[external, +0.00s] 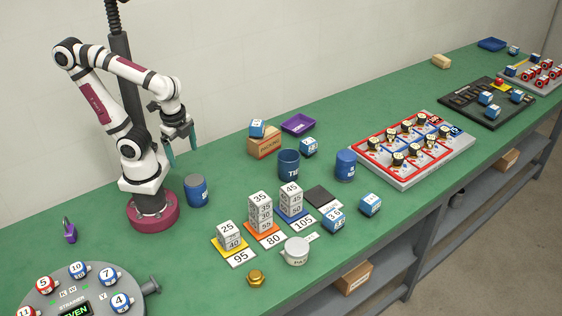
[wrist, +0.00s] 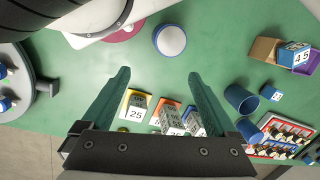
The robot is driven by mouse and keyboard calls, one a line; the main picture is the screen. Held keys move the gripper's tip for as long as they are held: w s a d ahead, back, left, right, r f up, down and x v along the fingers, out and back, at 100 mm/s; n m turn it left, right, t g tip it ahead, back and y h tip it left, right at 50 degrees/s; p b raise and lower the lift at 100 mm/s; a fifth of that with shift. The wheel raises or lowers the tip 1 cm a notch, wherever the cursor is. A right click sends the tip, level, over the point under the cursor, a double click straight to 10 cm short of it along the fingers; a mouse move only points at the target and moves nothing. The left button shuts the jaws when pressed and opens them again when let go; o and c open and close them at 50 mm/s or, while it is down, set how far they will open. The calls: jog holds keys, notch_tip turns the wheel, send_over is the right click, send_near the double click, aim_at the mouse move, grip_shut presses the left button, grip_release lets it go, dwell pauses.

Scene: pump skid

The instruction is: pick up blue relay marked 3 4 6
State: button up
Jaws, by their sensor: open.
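Several blue-and-white relay cubes stand on the green bench. One relay (external: 257,128) is on top of a cardboard box and also shows in the wrist view (wrist: 293,55). Another relay (external: 308,147) is right of the box and shows small in the wrist view (wrist: 271,92). Two more, a front relay (external: 333,220) and its neighbour (external: 370,204), stand right of the number-block stacks. I cannot read for certain which is marked 3 4 6. My gripper (external: 181,148) is open and empty, high above the bench near my base; its spread fingers show in the wrist view (wrist: 159,76).
The cardboard box (external: 264,146) stands behind a blue cup (external: 289,163). Blue cylinders (external: 196,190) (external: 346,165), block stacks (external: 261,212), a white lidded pot (external: 296,252) and a red-framed rack (external: 407,150) are around. Green bench between my base and the box is clear.

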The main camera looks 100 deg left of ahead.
jog(key=shift+o, duration=0.5)
jog(key=w+a+n+t+y, duration=0.1)
jog(key=w+a+n+y, duration=0.15)
jog(key=w, duration=0.65)
jog(key=w+a+n+y, duration=0.15)
jog(key=w+n, duration=0.25)
jog(key=w, duration=0.4)
jog(key=w+a+n+t+y, duration=0.1)
jog(key=w+n+y, duration=0.2)
jog(key=w, duration=0.6)
jog(key=n+t+y, duration=0.1)
jog(key=n+t, duration=0.5)
jog(key=t, duration=0.1)
send_near(368, 201)
jog(key=x, duration=0.9)
jog(key=shift+w+f, duration=0.1)
jog(key=shift+f, duration=0.05)
grip_shut()
